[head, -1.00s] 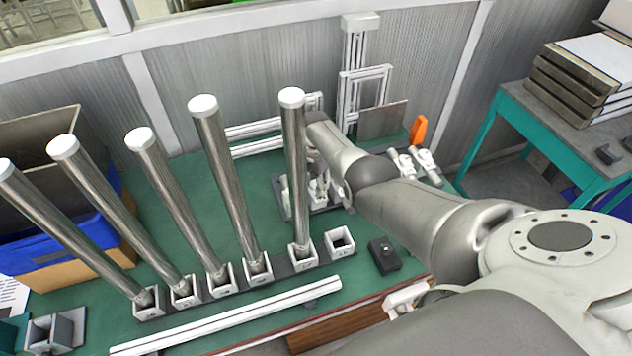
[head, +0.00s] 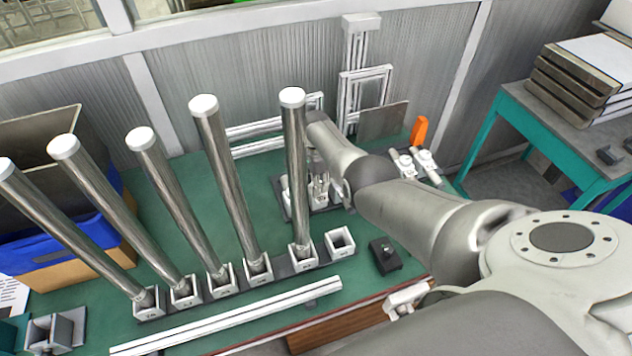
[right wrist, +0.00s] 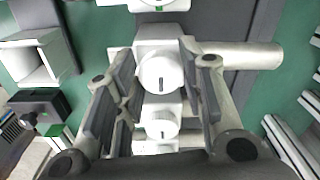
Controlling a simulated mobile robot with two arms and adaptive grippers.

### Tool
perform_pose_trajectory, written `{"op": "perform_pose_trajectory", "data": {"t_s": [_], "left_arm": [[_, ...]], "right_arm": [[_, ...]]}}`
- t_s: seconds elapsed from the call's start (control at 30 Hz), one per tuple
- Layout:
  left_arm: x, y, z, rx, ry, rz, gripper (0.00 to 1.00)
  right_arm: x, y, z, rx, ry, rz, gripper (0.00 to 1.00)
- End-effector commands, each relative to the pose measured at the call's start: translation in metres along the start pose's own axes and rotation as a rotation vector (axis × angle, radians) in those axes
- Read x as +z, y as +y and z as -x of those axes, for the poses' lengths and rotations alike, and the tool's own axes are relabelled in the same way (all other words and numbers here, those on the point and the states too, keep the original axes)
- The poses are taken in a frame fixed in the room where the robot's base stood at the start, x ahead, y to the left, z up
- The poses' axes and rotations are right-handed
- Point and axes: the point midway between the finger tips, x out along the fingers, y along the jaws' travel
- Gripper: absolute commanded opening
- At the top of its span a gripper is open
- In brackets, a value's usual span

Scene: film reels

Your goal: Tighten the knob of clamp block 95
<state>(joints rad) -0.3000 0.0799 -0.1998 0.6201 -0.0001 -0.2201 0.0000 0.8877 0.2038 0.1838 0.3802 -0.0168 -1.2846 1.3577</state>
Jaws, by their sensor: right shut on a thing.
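In the right wrist view a white clamp block (right wrist: 150,45) carries a round white knob (right wrist: 162,73) with a dark line mark. My right gripper (right wrist: 160,80) is shut on this knob, one finger on each side. A second marked knob (right wrist: 161,124) shows just below it. I cannot read the number 95 on any block. In the head view my right gripper (head: 324,190) is low among the small white clamp blocks behind the row of tubes, and my arm and the front tube partly hide it. My left gripper is not in view.
Several tall metal tubes (head: 226,185) stand in white square sockets left of my right arm. An empty socket (head: 340,241) and a black block (head: 385,256) lie in front. A white rail (head: 230,316) lies along the green table's front edge. A blue bin (head: 70,240) stands left.

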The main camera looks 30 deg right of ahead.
Motion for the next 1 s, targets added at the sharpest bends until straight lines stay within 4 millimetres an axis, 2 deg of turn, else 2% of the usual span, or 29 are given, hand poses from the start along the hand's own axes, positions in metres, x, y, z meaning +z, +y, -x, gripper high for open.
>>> {"op": "perform_pose_trajectory", "data": {"t_s": [0.07,0.1,0.23,0.67,1.0], "left_arm": [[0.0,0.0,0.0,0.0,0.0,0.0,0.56],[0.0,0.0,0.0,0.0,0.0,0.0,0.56],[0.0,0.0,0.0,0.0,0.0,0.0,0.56],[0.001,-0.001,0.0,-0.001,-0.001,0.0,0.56],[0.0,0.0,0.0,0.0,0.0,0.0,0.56]], "right_arm": [[0.0,0.0,0.0,-0.001,-0.001,-0.001,0.13],[0.0,0.0,0.0,-0.001,-0.001,-0.001,0.4],[0.0,0.0,0.0,-0.001,-0.001,-0.001,0.57],[0.0,-0.001,0.003,-0.001,0.0,0.001,0.58],[0.0,-0.001,0.027,-0.002,0.001,0.001,0.58]]}}
